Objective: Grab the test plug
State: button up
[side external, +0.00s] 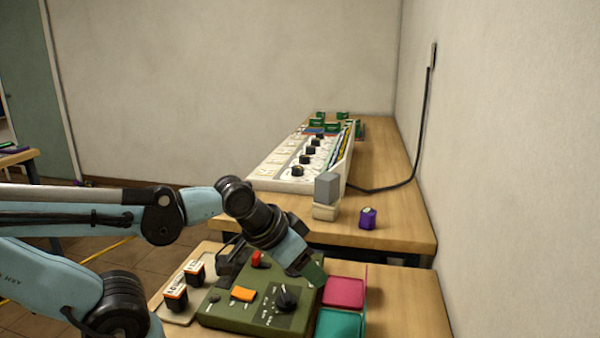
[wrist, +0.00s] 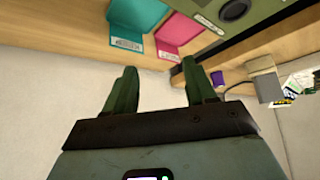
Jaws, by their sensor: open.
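No item is clearly marked as the test plug, and I cannot tell which one it is. A red upright piece (side external: 258,260) stands at the back of the olive-green tester box (side external: 225,310). A grey block (side external: 327,187) sits on a beige base (side external: 325,211) at the near end of the back bench; the block also shows in the wrist view (wrist: 268,88). My gripper (side external: 312,278) is by the tester's right back corner, close to the pink tray. In the wrist view my gripper (wrist: 159,67) has its two green fingers apart, with nothing between them.
A pink tray (side external: 344,292) and a teal tray (side external: 340,325) lie right of the tester. Two orange-and-white labelled black blocks (side external: 176,293) stand left. A purple block (side external: 368,218) and a white panel with knobs (side external: 285,165) are on the back bench. A wall stands close right.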

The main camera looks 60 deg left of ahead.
jog(key=shift+w+a, duration=0.1)
jog(key=w+a+n+t+y, duration=0.1)
jog(key=w+a+n+y, duration=0.25)
jog(key=a, duration=0.65)
jog(key=s+a+f+n+y, duration=0.1)
jog(key=s+a+n+y, duration=0.25)
jog(key=a, duration=0.95)
jog(key=s+a+f+n+y, duration=0.2)
jog(key=a+n+y, duration=0.3)
jog(key=a, duration=0.8)
jog(key=shift+g, duration=0.4)
jog(key=shift+x, duration=5.95)
jog(key=shift+c, duration=0.4)
grip_shut()
